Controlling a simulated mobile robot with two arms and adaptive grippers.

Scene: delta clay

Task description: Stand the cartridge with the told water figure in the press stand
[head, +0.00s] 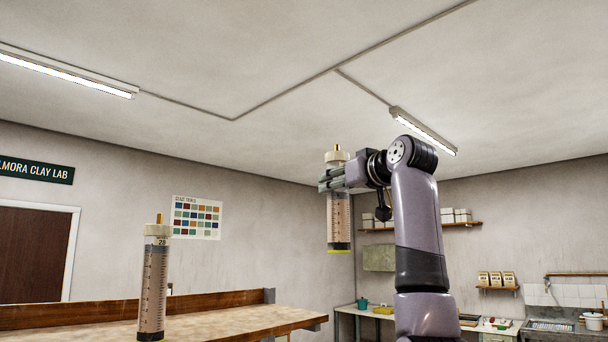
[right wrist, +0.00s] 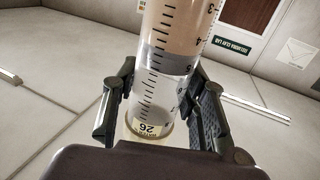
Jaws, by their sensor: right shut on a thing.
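My right gripper (head: 331,181) is shut on a clear cartridge (head: 338,218) with a pale cap, brown filling and a yellow-green bottom end. It holds the cartridge upright in the air. In the right wrist view the fingers grip both sides of this cartridge (right wrist: 170,50), and its label (right wrist: 148,129) appears to read 26. A second cartridge (head: 152,285) stands upright at lower left, with grey-brown filling and a label that seems to read 28. Its base is near the lower picture edge. I cannot make out the press stand. My left gripper is not in view.
A wooden bench (head: 225,320) with a raised back board runs along the lower left. Shelves (head: 440,225) and a sink counter (head: 550,326) are at the far right. The air around the held cartridge looks clear.

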